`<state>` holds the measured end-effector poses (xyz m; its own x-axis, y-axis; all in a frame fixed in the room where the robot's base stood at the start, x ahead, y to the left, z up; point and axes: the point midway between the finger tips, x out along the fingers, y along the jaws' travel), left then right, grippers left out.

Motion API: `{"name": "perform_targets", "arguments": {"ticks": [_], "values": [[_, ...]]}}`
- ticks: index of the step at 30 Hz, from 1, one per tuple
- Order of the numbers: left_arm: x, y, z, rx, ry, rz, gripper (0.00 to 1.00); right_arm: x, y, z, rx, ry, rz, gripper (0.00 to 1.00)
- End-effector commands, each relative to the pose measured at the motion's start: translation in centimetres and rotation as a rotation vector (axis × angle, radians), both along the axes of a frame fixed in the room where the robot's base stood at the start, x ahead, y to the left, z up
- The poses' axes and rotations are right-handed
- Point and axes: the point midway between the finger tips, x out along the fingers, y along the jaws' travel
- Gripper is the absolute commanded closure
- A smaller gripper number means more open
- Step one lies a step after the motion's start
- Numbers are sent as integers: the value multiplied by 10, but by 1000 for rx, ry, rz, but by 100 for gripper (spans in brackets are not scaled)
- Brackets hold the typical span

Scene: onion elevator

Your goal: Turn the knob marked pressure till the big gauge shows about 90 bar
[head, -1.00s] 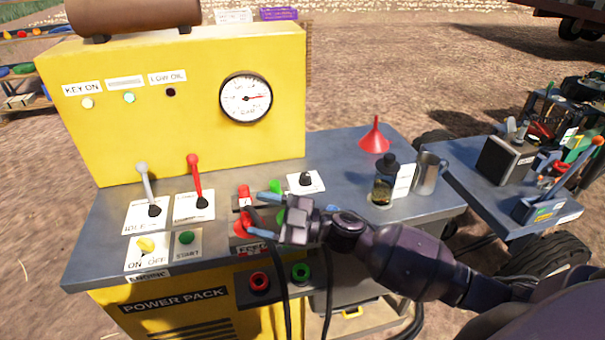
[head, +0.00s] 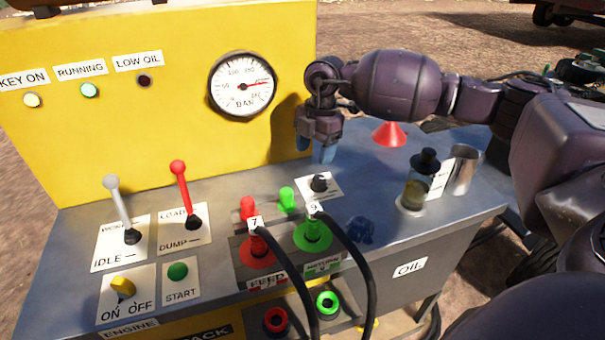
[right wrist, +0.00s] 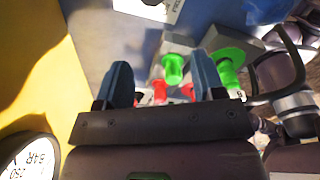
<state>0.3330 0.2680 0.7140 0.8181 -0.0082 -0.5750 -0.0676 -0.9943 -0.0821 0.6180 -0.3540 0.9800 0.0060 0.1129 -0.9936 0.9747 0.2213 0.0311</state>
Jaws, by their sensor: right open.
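The big round gauge (head: 242,86) is on the yellow panel, its lower face also in the right wrist view (right wrist: 22,160). Its red needle points right and slightly up, past the 150 mark, at roughly 200 bar. A black knob (head: 319,183) stands on a white plate on the bench; its lettering is too small to read. My right gripper (head: 322,155) is above and behind this knob, fingers pointing down, apart from it. It is open and empty, its two blue fingers spread in the right wrist view (right wrist: 165,85). My left gripper is not in view.
Red feed (head: 258,245) and green return (head: 313,235) couplings with black hoses stand before the knob. Two levers (head: 124,215) are on the left. A dark bottle (head: 420,180), metal cup (head: 464,170) and red funnel (head: 389,134) stand right. A small blue object (head: 360,230) lies near the hoses.

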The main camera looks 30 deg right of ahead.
Motion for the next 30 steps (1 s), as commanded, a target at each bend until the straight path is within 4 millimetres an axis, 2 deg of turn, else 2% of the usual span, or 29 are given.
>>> {"name": "perform_targets", "arguments": {"ticks": [1,3,6,11,18,24,30], "values": [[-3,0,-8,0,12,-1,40,3,-12,-6,-49,11,-33,37],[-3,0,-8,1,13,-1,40,5,-22,-3,-93,15,-66,37],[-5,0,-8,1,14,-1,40,6,-27,-3,-118,16,-87,37],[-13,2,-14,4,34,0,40,5,-27,-18,-117,16,-85,37],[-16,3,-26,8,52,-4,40,5,-26,-62,-115,20,-84,37],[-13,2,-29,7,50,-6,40,5,-26,-91,-113,18,-83,37],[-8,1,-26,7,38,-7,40,5,-26,-105,-114,15,-83,37]]}}
